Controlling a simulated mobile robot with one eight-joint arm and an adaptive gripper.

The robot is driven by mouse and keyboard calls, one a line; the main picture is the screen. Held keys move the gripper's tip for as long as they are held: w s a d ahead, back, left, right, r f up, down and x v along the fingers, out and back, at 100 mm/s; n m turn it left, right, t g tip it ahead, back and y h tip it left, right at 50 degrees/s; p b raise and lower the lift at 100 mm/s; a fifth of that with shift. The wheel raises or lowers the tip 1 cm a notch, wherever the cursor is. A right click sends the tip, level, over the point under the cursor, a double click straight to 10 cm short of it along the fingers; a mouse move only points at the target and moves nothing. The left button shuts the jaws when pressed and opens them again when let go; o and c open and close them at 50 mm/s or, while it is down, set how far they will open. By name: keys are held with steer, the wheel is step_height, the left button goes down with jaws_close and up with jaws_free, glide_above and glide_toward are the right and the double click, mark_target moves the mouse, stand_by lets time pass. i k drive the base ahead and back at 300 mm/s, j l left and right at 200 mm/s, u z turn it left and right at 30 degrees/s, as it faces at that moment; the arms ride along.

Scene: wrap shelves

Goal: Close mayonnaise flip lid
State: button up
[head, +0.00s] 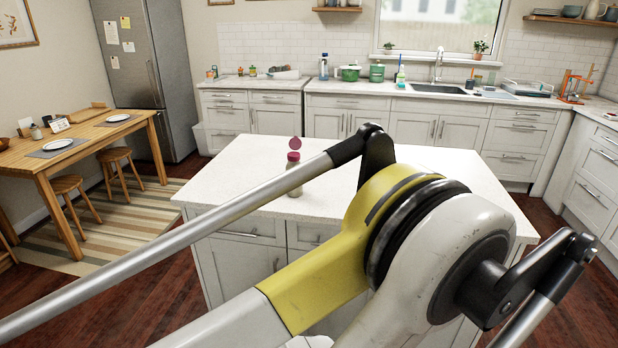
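A mayonnaise bottle (293,176) stands upright on the white island top, left of the middle of the head view. It has a pale body and a dark pink cap. Its round pink flip lid (295,143) is raised above the cap, so the lid is open. My yellow and white arm fills the front of the view. My gripper is not in view.
The island (420,172) is otherwise clear on top. A wooden table (85,139) with stools stands at the left, near a grey fridge (142,75). Counters with a sink (440,89) and several kitchen items line the back wall. Wooden floor separates them from the island.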

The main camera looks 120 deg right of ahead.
mark_target(295, 143)
steer(key=z, duration=4.05)
steer(key=i+j+z, duration=0.1)
steer(key=i, duration=0.25)
steer(key=i+j+z, duration=0.1)
steer(key=i+j, duration=0.2)
steer(key=i, duration=0.1)
